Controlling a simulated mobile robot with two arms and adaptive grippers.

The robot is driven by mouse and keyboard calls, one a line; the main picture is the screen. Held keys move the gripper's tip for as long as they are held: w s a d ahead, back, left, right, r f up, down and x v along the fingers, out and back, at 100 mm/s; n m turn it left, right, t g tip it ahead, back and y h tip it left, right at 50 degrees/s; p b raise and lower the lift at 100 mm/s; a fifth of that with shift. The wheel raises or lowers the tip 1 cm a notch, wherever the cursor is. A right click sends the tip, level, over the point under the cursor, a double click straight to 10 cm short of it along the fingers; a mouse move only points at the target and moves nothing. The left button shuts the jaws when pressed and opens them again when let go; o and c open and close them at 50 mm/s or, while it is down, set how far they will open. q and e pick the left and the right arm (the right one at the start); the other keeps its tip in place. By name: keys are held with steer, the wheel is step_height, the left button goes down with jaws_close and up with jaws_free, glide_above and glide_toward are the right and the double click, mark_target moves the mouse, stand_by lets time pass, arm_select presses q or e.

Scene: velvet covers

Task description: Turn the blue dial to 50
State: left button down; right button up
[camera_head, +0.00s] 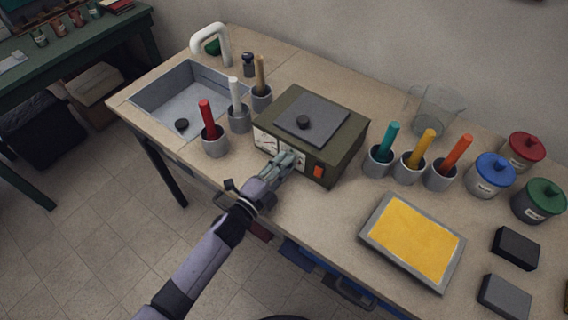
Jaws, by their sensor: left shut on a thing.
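An olive-green box-shaped device (345,140) with a grey top plate and a black knob on it stands on the bench. Its front panel shows a pale gauge (264,141) at the left and an orange switch (318,171) at the right. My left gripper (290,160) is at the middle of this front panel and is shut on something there. The blue dial cannot be made out; the gripper covers that part of the panel, so its setting cannot be read. My right gripper is not in view.
Cups with coloured sticks stand left of the device, near a sink (190,92), and right of it. A yellow framed panel (413,240), dark blocks (515,249) and lidded jars (492,174) lie further right. Bare bench lies in front of the device.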

arm_select(q)
steer(key=shift+n, duration=0.9)
steer(key=c, duration=1.3)
jaws_free()
steer(key=shift+c, duration=0.2)
steer(key=v, duration=1.2)
